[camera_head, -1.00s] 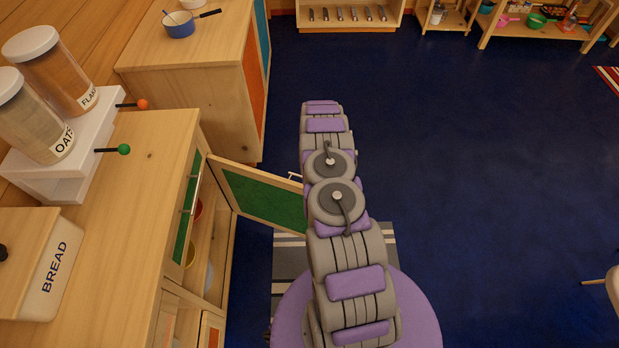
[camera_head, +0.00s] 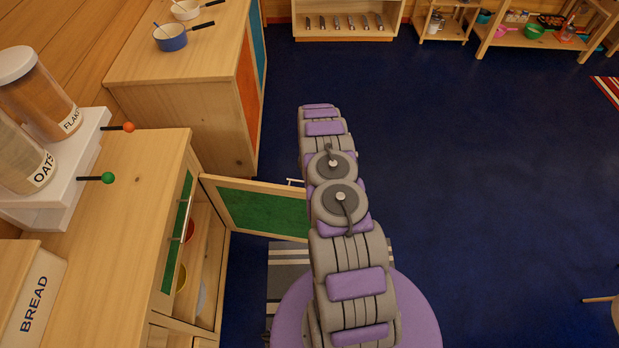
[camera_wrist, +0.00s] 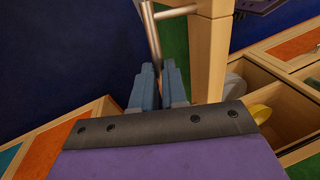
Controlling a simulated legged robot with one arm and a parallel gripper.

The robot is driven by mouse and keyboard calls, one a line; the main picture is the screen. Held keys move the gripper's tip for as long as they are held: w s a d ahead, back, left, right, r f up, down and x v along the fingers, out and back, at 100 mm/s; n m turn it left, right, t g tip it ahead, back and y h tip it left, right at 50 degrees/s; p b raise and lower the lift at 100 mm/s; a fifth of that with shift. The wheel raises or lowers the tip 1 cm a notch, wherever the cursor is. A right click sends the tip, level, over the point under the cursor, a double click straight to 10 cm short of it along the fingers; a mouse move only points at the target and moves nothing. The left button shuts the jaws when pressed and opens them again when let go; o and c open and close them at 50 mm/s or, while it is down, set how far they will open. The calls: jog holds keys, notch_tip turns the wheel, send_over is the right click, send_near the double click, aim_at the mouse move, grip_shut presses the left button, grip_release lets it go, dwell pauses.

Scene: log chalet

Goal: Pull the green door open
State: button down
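The green door (camera_head: 262,212), a green panel in a pale wood frame, stands wide open from the left cabinet, roughly square to its front. Its metal handle (camera_head: 293,182) shows beside my arm. In the wrist view the handle bar (camera_wrist: 152,35) runs down between the two blue fingers of my gripper (camera_wrist: 158,76), which are close around its end. The door's wooden edge (camera_wrist: 211,60) is just right of the fingers. In the head view my arm hides the gripper and the door's outer end.
The open cabinet (camera_head: 207,245) shows shelves with bowls. Another green door with a handle (camera_head: 178,232) stays on its front. A counter with blue pot (camera_head: 170,37) and an orange door (camera_head: 250,85) stands beyond. The blue floor (camera_head: 480,190) on the right is mostly clear.

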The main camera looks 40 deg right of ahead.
jog(key=c, duration=1.2)
grip_release()
jog(key=shift+w, duration=0.15)
jog(key=shift+o, duration=0.2)
jog(key=shift+r, duration=0.1)
notch_tip(320, 180, up, 17)
jog(key=w+d+p, duration=0.2)
jog(key=shift+w+d+p, duration=0.2)
jog(key=shift+d+p, duration=0.15)
